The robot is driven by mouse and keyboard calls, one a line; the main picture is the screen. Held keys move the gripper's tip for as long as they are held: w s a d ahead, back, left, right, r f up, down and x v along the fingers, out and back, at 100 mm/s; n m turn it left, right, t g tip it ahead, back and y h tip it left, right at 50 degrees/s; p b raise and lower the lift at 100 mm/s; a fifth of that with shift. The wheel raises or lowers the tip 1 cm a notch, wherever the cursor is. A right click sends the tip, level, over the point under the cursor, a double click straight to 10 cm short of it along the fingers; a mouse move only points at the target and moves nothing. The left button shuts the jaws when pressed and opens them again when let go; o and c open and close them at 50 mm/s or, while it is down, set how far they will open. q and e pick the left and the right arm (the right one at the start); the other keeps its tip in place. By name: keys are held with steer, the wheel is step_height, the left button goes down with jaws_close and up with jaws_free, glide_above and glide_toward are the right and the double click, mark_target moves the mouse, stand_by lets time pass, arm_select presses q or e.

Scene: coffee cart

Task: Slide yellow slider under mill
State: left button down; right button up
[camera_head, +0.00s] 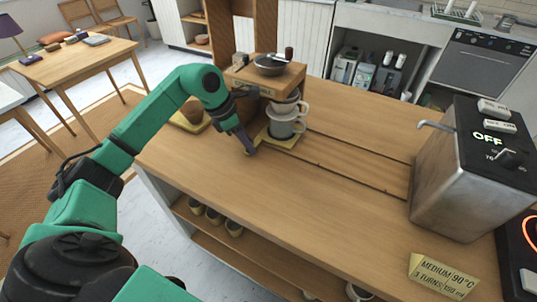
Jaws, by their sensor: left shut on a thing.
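The yellow slider (288,142) is a flat plate lying on the wooden counter at the mill's foot. A grey-white cup (281,129) stands on it with a white dripper (291,110) on top. The mill (262,78) is a wooden housing with a dark round bowl and a crank knob on top. It overhangs the back of the dripper. My left gripper (247,148) reaches down at the slider's left front edge and is shut on it. The exact grip is small and partly hidden by the fingers. My right gripper is not in view.
A groove (345,167) runs along the counter to the right of the slider. A metal kettle unit (455,180) reading OFF stands at the right, with a yellow sign (441,277) in front.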

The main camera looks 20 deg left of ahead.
arm_select(q)
steer(key=a, duration=0.4)
steer(key=shift+w+r+b, duration=0.15)
steer(key=shift+w+b, duration=0.05)
steer(key=shift+b, duration=0.15)
steer(key=shift+r, duration=0.1)
steer(key=c, duration=0.7)
jaws_free()
steer(key=shift+a, duration=0.2)
steer(key=shift+s+r, duration=0.1)
steer(key=shift+r, duration=0.05)
steer(key=v, duration=1.4)
steer(key=shift+a, duration=0.1)
